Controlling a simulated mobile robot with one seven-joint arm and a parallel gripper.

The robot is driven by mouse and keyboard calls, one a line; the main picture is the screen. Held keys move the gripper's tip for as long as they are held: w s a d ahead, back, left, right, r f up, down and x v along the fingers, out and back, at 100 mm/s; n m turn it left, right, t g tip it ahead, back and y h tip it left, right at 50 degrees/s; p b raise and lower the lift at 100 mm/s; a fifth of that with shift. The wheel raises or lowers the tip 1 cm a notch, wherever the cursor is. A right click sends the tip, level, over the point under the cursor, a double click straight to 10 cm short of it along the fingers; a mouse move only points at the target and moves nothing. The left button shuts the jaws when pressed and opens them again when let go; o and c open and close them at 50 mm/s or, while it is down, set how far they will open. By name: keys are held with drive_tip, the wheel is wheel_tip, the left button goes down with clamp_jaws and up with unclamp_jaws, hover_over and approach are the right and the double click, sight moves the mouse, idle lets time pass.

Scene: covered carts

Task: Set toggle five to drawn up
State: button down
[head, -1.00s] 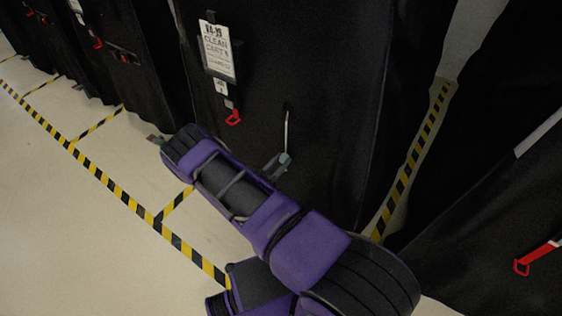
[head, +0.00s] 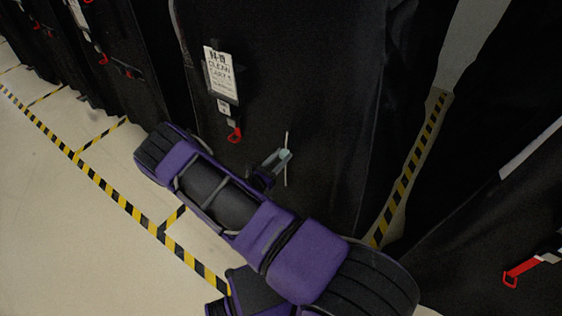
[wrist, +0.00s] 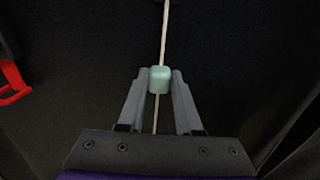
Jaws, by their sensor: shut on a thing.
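In the wrist view, a pale green toggle (wrist: 160,80) sits on a light cord (wrist: 165,30) that runs up and down the front of a black cart cover. My gripper (wrist: 160,82) is shut on the toggle, one grey finger on each side. In the head view, the toggle (head: 285,155) shows between the fingers of my gripper (head: 282,157). The cord (head: 286,180) runs above and below it. I cannot read a number for this toggle.
A white label (head: 220,74) and a red buckle (head: 235,134) hang on the cover left of the cord. Another red buckle (head: 520,272) is on the right-hand cart. More covered carts stand at left. Yellow-black floor tape (head: 110,190) marks open floor in front.

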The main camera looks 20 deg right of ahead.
drive_tip(key=shift+r, duration=0.15)
drive_tip(key=c, duration=0.6)
unclamp_jaws()
drive_tip(key=shift+o, duration=0.2)
drive_tip(key=shift+a, duration=0.1)
drive_tip(key=v, duration=1.7)
drive_tip(key=shift+s+a, duration=0.1)
drive_tip(key=shift+a, duration=0.05)
